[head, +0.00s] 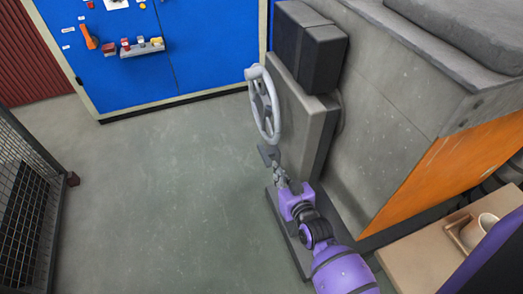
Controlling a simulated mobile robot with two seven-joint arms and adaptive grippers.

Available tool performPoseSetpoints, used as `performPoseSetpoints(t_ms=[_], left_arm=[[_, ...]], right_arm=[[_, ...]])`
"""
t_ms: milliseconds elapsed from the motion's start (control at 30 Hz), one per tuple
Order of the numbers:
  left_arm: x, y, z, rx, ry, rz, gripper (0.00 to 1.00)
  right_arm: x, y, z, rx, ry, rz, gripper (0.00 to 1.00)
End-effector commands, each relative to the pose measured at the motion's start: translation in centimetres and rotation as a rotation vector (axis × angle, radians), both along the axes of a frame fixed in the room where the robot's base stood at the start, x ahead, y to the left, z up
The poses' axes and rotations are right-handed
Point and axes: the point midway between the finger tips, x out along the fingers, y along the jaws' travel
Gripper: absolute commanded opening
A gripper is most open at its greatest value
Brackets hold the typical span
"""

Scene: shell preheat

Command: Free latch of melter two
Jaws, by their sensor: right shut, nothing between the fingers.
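A large grey machine (385,85), which looks like the melter, fills the right side of the head view. A grey door-like panel (303,118) is on its left face, with a pale spoked handwheel (264,104) standing out from it. I cannot tell whether the wheel is the latch, and no label shows. My right gripper (269,156), on a purple arm from the bottom, is shut and empty just below the wheel's lower rim. I cannot tell whether it touches the wheel. My left gripper is out of view.
A dark box (308,46) sits above the panel. A tan surface with a mug (477,230) is at the lower right. The floor (170,190) between is clear.

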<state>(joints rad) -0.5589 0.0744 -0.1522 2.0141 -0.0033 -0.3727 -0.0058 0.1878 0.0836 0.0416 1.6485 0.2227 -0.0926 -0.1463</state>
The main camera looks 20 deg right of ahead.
Motion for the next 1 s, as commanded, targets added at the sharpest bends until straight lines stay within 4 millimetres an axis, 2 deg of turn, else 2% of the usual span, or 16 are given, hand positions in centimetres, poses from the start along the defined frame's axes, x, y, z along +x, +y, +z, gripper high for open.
performPoseSetpoints(t_ms=[300, 433, 800, 1000], left_arm=[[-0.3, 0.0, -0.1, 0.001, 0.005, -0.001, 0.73], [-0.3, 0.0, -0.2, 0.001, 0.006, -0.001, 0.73], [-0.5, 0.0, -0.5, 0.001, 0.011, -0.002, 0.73], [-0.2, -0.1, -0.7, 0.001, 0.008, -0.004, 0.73]], right_arm=[[0.0, 0.0, 0.1, -0.005, -0.003, 0.001, 0.00], [0.8, 0.0, -0.1, -0.005, -0.003, 0.001, 0.00], [7.0, 0.3, -1.7, -0.006, -0.002, 0.002, 0.00], [9.2, 0.3, -2.3, -0.005, -0.002, 0.001, 0.00]])
